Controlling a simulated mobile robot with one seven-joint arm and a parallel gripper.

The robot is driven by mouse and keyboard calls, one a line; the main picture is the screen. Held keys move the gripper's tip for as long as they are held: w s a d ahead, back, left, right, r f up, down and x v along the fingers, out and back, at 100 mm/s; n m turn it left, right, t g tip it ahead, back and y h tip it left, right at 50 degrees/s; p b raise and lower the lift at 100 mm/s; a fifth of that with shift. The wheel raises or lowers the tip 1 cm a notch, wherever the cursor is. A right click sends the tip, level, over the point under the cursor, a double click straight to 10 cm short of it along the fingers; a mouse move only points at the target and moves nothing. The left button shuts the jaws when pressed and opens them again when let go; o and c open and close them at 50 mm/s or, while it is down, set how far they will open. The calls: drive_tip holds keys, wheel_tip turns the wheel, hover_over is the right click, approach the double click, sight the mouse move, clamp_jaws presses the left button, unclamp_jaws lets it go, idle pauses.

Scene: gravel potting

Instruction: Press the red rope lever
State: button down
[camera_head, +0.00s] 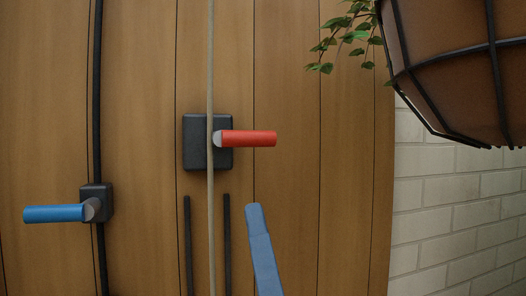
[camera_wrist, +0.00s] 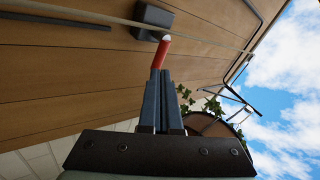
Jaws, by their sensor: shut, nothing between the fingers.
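The red rope lever (camera_head: 250,138) sticks out to the right, level, from a dark mounting block (camera_head: 195,152) on the wooden panel. A pale rope (camera_head: 211,60) runs vertically past the block. My gripper (camera_head: 254,207) is shut and empty, its tip below the red lever with a gap in the head view. In the wrist view my gripper (camera_wrist: 162,72) points towards the red lever (camera_wrist: 160,53), and the fingertips overlap the lever's near end. I cannot tell from this view whether they touch.
A blue lever (camera_head: 55,213) on a second dark block with a black cord (camera_head: 97,80) is at the lower left. A hanging basket (camera_head: 450,65) with leaves (camera_head: 352,35) is at the upper right. A white brick wall (camera_head: 445,205) is on the right.

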sight(245, 139)
drive_tip(key=d+f+m+p, duration=0.1)
drive_tip(key=m, duration=0.5)
drive_tip(key=d+f+m+y+p, duration=0.1)
drive_tip(key=f+m, duration=0.1)
drive_tip(key=m, duration=0.5)
drive_tip(key=d+f+m+g+y+p, duration=0.1)
drive_tip(key=m, duration=0.5)
drive_tip(key=shift+w+d+f, duration=0.1)
drive_tip(key=shift+w+f, duration=0.05)
drive_tip(key=shift+f, duration=0.1)
drive_tip(key=s+r+p+x, duration=0.1)
drive_tip(key=r+p+x, duration=0.1)
drive_tip(key=p+x, duration=0.5)
drive_tip(key=shift+d+r+x, duration=0.2)
drive_tip(key=shift+r+x, duration=0.1)
drive_tip(key=shift+x, duration=2.5)
drive_tip(key=shift+s, duration=0.1)
